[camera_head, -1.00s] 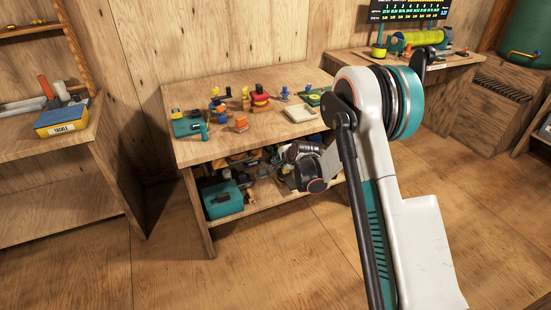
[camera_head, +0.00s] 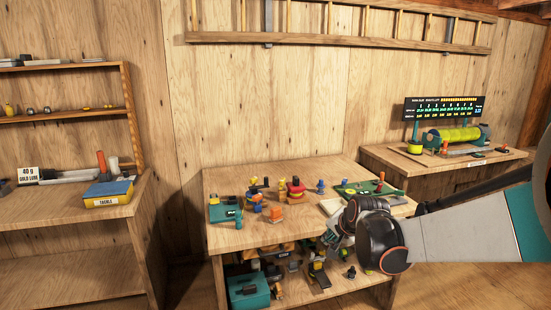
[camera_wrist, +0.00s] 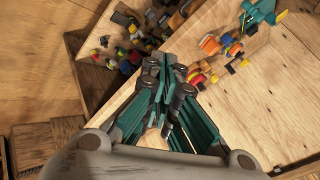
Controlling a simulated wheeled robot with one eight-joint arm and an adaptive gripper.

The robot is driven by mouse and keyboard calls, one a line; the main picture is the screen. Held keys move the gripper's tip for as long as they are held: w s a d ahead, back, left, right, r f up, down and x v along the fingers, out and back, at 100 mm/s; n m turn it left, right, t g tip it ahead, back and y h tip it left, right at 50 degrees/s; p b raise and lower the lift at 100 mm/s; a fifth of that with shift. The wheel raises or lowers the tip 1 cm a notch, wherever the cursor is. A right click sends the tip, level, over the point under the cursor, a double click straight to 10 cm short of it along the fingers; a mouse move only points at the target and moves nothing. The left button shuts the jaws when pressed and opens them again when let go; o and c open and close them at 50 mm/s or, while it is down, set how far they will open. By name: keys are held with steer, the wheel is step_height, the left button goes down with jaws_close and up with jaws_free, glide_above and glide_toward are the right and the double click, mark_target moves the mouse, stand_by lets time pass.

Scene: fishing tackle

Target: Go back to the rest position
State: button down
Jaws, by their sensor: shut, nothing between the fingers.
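My gripper (camera_wrist: 172,92) shows in the wrist view with its teal and dark fingers drawn together, and nothing is between them. In the head view my gripper (camera_head: 335,238) is partly hidden behind my dark wrist joint, near the front right edge of the middle workbench (camera_head: 290,172). My arm reaches in from the right edge of the picture. In the wrist view the tabletop (camera_wrist: 265,110) and small tackle items lie beyond the fingers. I cannot tell the exact gap between gripper and bench.
The middle bench holds a red and black stack (camera_head: 295,190), an orange block (camera_head: 276,214) and a pale tray (camera_head: 331,206). Its lower shelf holds a teal box (camera_head: 249,291). A tackle box (camera_head: 108,192) sits on the left bench. A yellow-green roller machine (camera_head: 455,136) stands on the right bench.

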steer(key=s+d+r+n, duration=0.1)
steer(key=s+r+n, duration=0.15)
steer(key=s, duration=0.55)
steer(key=s+d+r+n, duration=0.15)
steer(key=s+r, duration=0.25)
steer(key=s, duration=0.4)
steer(key=s+d+f+n+g+h, duration=0.1)
steer(key=s+n, duration=0.4)
steer(key=s, duration=1.2)
steer(key=shift+s+d+f+h, duration=0.2)
steer(key=shift+f+h, duration=0.1)
steer(key=shift+f, duration=0.1)
